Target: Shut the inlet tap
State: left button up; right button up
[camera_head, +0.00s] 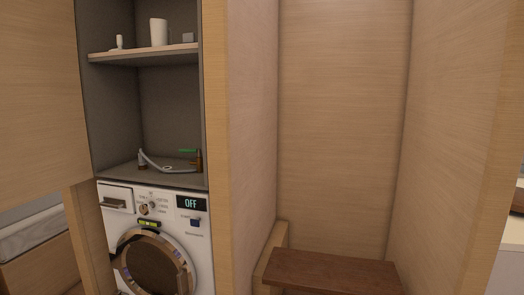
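The inlet tap (198,160) is a small brass-coloured fitting at the right side of the lower shelf in the grey cupboard. A green lever handle (188,150) sticks out from it to the left and looks level. Neither of my grippers shows in the head view.
An upper shelf (140,58) holds a white cup (159,32) and small items. A wooden partition (240,140) stands right of the cupboard, and a large wooden panel (40,100) stands left. A dark wooden bench (330,270) is at the lower right.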

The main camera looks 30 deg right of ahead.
aim_at(198, 151)
jog(key=k+j+z, duration=0.1)
jog(key=z, duration=0.3)
jog(key=i+j, duration=0.3)
jog(key=i, duration=0.15)
jog(key=i+j+u, duration=0.15)
jog(key=i, duration=0.3)
jog(key=i+j, duration=0.35)
jog(key=i+j+u, duration=0.1)
jog(key=i+j, duration=0.15)
jog(key=i, duration=0.3)
